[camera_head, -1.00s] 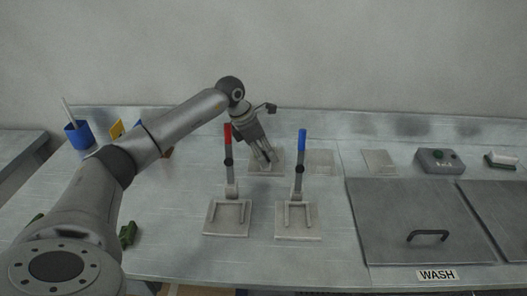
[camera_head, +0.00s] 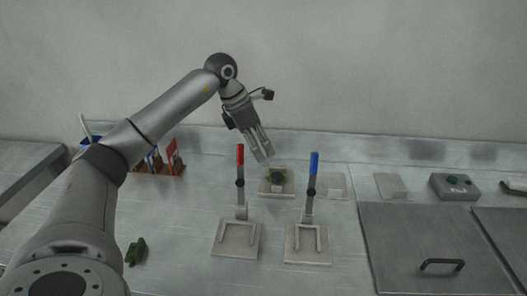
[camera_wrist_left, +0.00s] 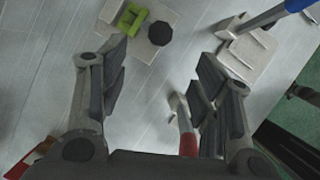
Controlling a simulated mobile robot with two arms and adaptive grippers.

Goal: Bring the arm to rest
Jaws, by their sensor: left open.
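My left gripper (camera_head: 262,148) hangs in the air above the back of the bench, pointing down. In the left wrist view its fingers (camera_wrist_left: 160,85) are spread with nothing between the tips. Below it a grey plate (camera_head: 264,192) carries a dark round piece (camera_head: 278,177); in the wrist view that piece (camera_wrist_left: 160,33) sits beside a green block (camera_wrist_left: 131,19). The red-handled lever fixture (camera_head: 236,249) and the blue-handled one (camera_head: 307,255) stand in front, handles upright. My right gripper is out of view.
A rack with red and blue items (camera_head: 168,160) and a blue cup (camera_head: 85,144) lie behind my arm. A green piece (camera_head: 136,251) lies at left. Two flat plates (camera_head: 333,187), a button box (camera_head: 454,186) and a lidded basin (camera_head: 420,240) are at right.

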